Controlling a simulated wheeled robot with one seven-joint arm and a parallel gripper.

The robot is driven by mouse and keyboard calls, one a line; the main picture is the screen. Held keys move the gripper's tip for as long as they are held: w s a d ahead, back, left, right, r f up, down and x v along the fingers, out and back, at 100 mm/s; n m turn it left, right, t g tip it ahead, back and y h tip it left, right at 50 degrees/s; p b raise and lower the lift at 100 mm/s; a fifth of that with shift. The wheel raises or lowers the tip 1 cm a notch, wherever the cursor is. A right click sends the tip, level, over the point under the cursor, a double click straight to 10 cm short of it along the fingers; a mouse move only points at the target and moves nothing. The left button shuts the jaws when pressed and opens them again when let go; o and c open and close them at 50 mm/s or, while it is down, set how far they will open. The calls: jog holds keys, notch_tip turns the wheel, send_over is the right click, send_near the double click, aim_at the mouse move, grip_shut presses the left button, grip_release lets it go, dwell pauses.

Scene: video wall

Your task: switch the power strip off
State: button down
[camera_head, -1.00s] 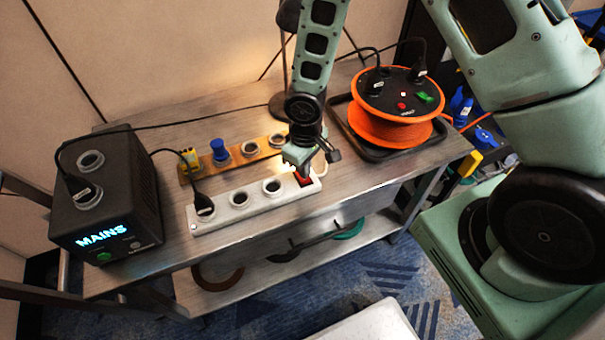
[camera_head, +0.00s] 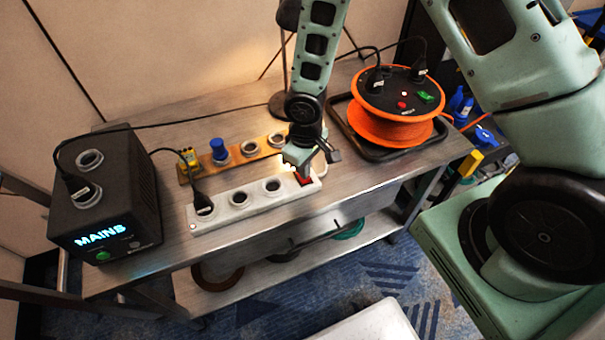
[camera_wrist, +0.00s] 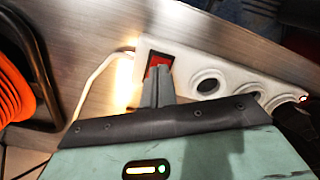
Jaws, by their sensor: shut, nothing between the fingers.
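The white power strip (camera_head: 240,206) lies on the metal bench, with a black plug in its left socket and several round sockets along it. Its red rocker switch (camera_head: 306,180) is at the right end, and it also shows in the wrist view (camera_wrist: 160,60). My gripper (camera_head: 301,177) is shut and empty, fingertips down at the switch (camera_wrist: 158,72). The fingers hide part of the switch; I cannot tell whether they press it.
A black mains box (camera_head: 105,195) stands at the left. Behind the strip lies a wooden strip (camera_head: 236,157) with a blue knob and a yellow plug. An orange cable reel (camera_head: 392,125) sits in a black tray at the right. The bench front is clear.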

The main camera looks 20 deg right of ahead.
jog(key=shift+f+b, duration=0.55)
jog(key=shift+f, duration=0.15)
jog(key=shift+r, duration=0.1)
jog(key=shift+r+p, duration=2.95)
jog(key=shift+r, duration=0.5)
jog(key=s+a+r+n, duration=0.1)
jog(key=s+a+r, duration=0.2)
jog(key=s+r, duration=0.7)
jog(key=s+a+r, duration=0.3)
jog(key=s+r, duration=0.7)
jog(key=r, duration=0.4)
jog(key=shift+a+n+y, duration=0.15)
jog(key=shift+n+y, duration=0.15)
jog(key=shift+n, duration=0.1)
